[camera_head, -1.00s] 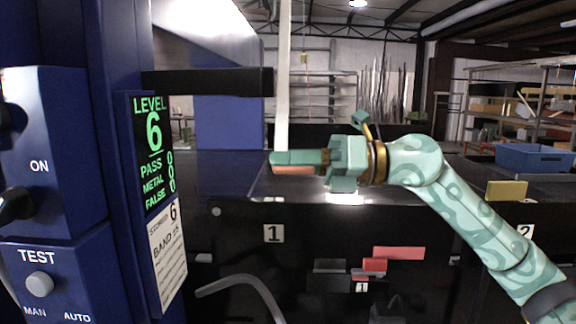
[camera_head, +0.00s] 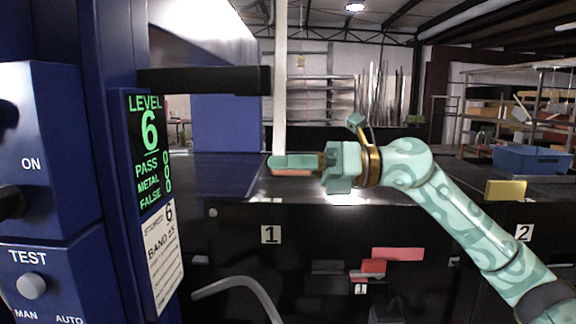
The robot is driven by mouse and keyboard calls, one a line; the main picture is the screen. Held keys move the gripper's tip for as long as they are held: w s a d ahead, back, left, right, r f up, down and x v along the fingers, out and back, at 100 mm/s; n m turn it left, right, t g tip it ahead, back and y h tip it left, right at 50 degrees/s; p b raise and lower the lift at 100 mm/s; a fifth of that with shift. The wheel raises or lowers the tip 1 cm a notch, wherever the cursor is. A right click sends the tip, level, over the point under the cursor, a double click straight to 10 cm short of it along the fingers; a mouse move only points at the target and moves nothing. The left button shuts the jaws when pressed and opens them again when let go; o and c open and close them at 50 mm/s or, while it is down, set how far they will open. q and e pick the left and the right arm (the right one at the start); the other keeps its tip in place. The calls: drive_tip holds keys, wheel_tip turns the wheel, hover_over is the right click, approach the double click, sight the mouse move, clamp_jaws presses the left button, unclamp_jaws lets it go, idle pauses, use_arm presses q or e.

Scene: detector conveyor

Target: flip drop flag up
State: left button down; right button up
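My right gripper (camera_head: 292,165) reaches in from the right and points left above the dark conveyor top (camera_head: 222,178). I see its fingers side-on, teal above and orange-red below, and cannot tell whether they are apart. A tall pale upright bar (camera_head: 280,80) comes down to the fingertips; its lower end is hidden at the fingers, and I cannot tell whether they touch it. No part is labelled as the drop flag. A yellow plate (camera_head: 505,190) stands on the conveyor edge at right, and a red block (camera_head: 373,266) is on the dark front. My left gripper is not in view.
A blue control cabinet (camera_head: 60,150) with a green display (camera_head: 150,145) fills the left. A black arm (camera_head: 205,80) juts from it toward the pale bar. A grey curved bar (camera_head: 240,285) is low in front. A blue bin (camera_head: 530,158) stands at right.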

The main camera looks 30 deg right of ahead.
drive_tip(key=shift+o, duration=1)
drive_tip(key=shift+w+d+f, duration=0.1)
drive_tip(key=shift+w+d, duration=0.1)
drive_tip(key=shift+w, duration=0.05)
drive_tip(key=shift+s+a, duration=0.1)
drive_tip(key=b+v, duration=0.7)
drive_tip(key=v, duration=0.9)
drive_tip(key=shift+b, duration=0.35)
drive_tip(key=shift+f, duration=0.15)
